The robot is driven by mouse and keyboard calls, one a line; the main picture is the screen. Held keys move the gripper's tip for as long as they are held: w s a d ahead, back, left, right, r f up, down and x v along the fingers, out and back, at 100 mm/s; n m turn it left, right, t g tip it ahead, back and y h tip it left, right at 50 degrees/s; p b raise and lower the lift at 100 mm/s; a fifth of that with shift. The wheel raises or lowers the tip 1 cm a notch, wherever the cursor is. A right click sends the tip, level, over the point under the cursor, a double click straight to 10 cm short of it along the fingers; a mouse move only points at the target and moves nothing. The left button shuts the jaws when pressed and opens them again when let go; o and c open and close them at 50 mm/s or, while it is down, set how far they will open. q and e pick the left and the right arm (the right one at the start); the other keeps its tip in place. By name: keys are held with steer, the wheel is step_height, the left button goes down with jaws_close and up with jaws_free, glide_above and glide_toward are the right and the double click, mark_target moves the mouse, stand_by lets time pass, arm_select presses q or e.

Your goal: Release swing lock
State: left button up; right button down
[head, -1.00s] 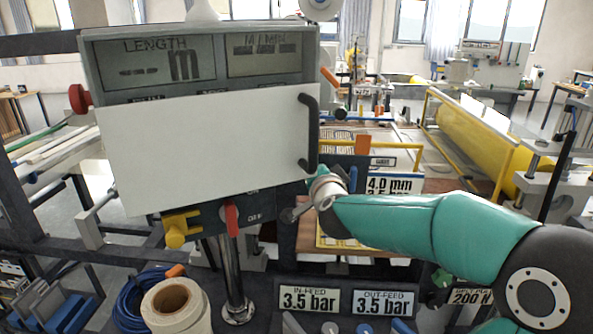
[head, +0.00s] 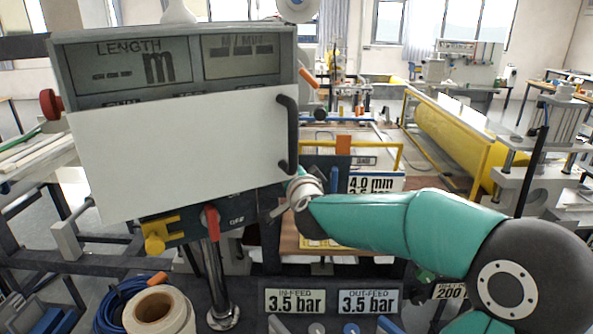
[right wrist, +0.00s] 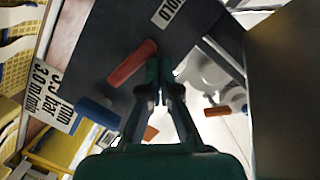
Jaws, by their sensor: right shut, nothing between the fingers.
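A control box (head: 285,58) stands on a post, with a white hinged panel (head: 180,150) and a black handle across its front. Below the panel, a red lever (head: 211,222) hangs down beside a yellow knob (head: 160,230). I cannot tell for sure which is the swing lock. My right arm comes in from the right, and its gripper is mostly hidden in the head view. In the right wrist view, my right gripper (right wrist: 161,85) is shut and empty, its tips close to a red lever (right wrist: 132,63) on a dark plate. Contact is unclear. My left gripper is not in view.
Pressure signs (head: 288,302) and knobs line the lower front. A paper roll (head: 152,308) and a blue hose coil (head: 118,300) sit at bottom left. Blue (right wrist: 98,113) and orange (right wrist: 217,111) handles lie either side of my right gripper.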

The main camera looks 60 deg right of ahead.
steer(key=shift+a, duration=0.15)
steer(key=v, duration=1.1)
steer(key=shift+s+a, duration=0.25)
steer(key=shift+s, duration=0.05)
steer(key=shift+f, duration=0.1)
